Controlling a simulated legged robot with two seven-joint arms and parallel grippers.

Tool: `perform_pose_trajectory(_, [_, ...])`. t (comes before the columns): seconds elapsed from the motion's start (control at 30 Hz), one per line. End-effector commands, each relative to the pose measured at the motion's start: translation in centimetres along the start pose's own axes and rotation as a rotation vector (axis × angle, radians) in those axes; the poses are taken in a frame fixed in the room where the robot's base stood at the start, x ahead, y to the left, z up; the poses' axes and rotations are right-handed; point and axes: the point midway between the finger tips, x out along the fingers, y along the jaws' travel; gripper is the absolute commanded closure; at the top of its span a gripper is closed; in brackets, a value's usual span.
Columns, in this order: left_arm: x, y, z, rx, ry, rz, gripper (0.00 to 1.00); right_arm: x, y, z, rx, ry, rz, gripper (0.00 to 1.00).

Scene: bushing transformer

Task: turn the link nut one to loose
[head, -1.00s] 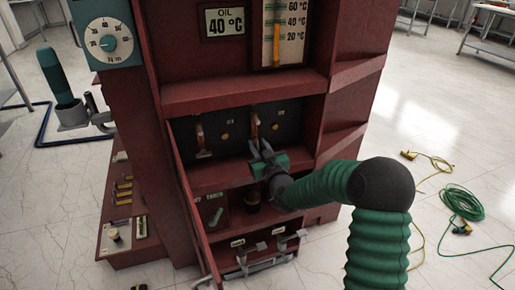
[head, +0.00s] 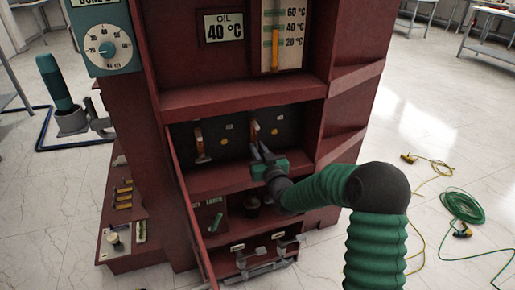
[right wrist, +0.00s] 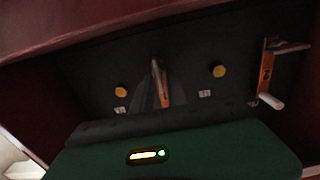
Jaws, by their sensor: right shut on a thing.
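Two orange links sit on the dark panel of the cabinet's recess. The left link (head: 201,142) is free, and the right link (head: 254,132) is partly hidden by my right gripper (head: 260,152). The right gripper reaches in from below and is shut on a part at the right link's lower end, which I take as the link nut; the fingers hide most of it. In the right wrist view the held link (right wrist: 165,88) stands beyond the green gripper body, and the free link (right wrist: 266,72) with its pale peg is at the right. My left gripper is out of view.
Yellow round knobs (head: 222,143) sit beside the links. The red cabinet's shelf lip (head: 240,95) overhangs the recess, and side walls enclose it. A lower compartment (head: 215,218) is below. Yellow and green cables (head: 461,207) lie on the right floor.

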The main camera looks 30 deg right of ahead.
Motion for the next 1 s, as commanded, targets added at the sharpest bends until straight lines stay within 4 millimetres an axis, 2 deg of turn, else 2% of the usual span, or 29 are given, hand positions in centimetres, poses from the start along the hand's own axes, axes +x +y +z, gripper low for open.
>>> perform_pose_trajectory(0.2, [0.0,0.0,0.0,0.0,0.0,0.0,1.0,0.0,0.1,-0.2,0.0,0.005,0.003,1.0])
perform_pose_trajectory(0.23, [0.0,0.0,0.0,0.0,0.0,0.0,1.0,0.0,0.1,-0.2,0.0,0.005,0.003,0.78])
perform_pose_trajectory(0.27, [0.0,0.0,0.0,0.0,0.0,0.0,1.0,0.0,0.1,-0.2,0.0,0.005,0.003,0.74])
perform_pose_trajectory(0.63, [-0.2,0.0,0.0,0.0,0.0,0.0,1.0,-0.4,0.1,-0.2,-0.001,0.003,0.002,0.73])
perform_pose_trajectory(0.77, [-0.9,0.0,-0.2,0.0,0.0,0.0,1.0,-2.7,0.1,-0.3,-0.002,-0.001,0.001,0.73])
perform_pose_trajectory(1.0, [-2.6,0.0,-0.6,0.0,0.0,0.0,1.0,-9.8,0.1,-0.2,-0.001,-0.003,0.002,0.73])
